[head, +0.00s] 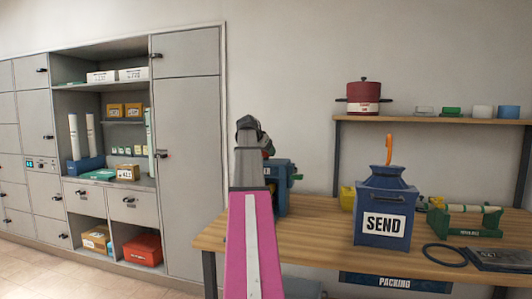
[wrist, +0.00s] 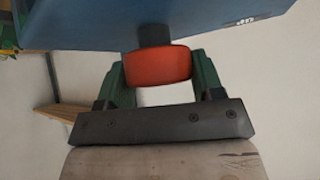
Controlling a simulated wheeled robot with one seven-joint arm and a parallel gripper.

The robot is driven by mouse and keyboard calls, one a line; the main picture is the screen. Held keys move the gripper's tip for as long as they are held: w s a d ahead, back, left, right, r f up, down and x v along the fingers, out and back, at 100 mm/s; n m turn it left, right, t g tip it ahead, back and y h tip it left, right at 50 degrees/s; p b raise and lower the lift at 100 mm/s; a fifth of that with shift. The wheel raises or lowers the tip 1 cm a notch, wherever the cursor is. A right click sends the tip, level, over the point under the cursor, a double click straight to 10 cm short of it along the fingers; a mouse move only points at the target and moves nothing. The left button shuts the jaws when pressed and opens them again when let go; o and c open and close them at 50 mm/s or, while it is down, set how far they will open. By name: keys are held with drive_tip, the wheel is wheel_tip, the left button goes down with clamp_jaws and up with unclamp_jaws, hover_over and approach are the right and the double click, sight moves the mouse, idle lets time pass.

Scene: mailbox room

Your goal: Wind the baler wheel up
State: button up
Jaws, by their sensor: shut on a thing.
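The blue baler (head: 284,188) stands on the packing table, partly hidden behind my arm in the head view. Its blue body (wrist: 220,28) fills the top of the wrist view. A rounded red-orange piece (wrist: 158,66), apparently the baler wheel or its grip, sits on a short dark shaft at the blue body. My gripper (wrist: 158,72) has one green finger on each side of this red piece and is shut on it. In the head view my arm hides most of the wheel and the gripper; only a small patch of red and green shows.
On the wooden table (head: 325,228) stand a blue SEND canister (head: 384,210) with an orange hook, a green roll holder (head: 465,221) and a dark cable loop (head: 444,255). A shelf above holds a dark red pot (head: 364,97). Grey cabinets (head: 187,160) stand at left.

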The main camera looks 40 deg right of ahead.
drive_tip(key=n+t+y, duration=0.1)
drive_tip(key=n+t, duration=0.1)
drive_tip(key=n, duration=0.1)
drive_tip(key=n+t+y, duration=0.2)
drive_tip(key=n, duration=0.2)
drive_tip(key=shift+t, duration=0.4)
drive_tip(key=n+t+y, duration=0.1)
drive_tip(key=n+y, duration=0.1)
drive_tip(key=n, duration=0.1)
drive_tip(key=shift+n, duration=0.4)
drive_tip(key=shift+n+t+y, duration=0.6)
drive_tip(key=shift+n+y, duration=0.8)
drive_tip(key=shift+n, duration=0.2)
drive_tip(key=o, duration=0.9)
drive_tip(key=shift+s, duration=0.1)
drive_tip(key=v, duration=1)
drive_tip(key=shift+s+r, duration=0.2)
drive_tip(key=shift+r, duration=0.1)
